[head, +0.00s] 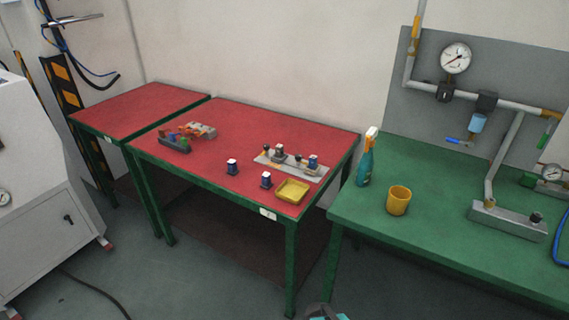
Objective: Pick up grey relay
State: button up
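On the red table, two small dark-blue blocks with white tops that look like relays stand apart, one at the left (232,168) and one nearer the front edge (266,180). Behind them a flat grey plate (291,170) carries several small parts, among them a similar blue block (312,161) at its right end. I cannot tell at this size which piece is the grey relay. My gripper is not in view; only a dark and teal part, probably of my arm, shows at the bottom edge.
A yellow tray (293,192) sits at the red table's (225,125) front right corner. Coloured tools or parts (186,132) lie at its left. The green table (420,235) holds a spray bottle (366,160), a yellow cup (398,200) and piping. A white cabinet (45,190) stands left.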

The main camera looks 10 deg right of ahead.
aim_at(279, 148)
jog(key=k, duration=0.8)
jog(key=u, duration=0.4)
jog(key=i, duration=0.6)
jog(key=u, duration=1)
jog(key=i, duration=1.45)
jog(key=u, duration=0.1)
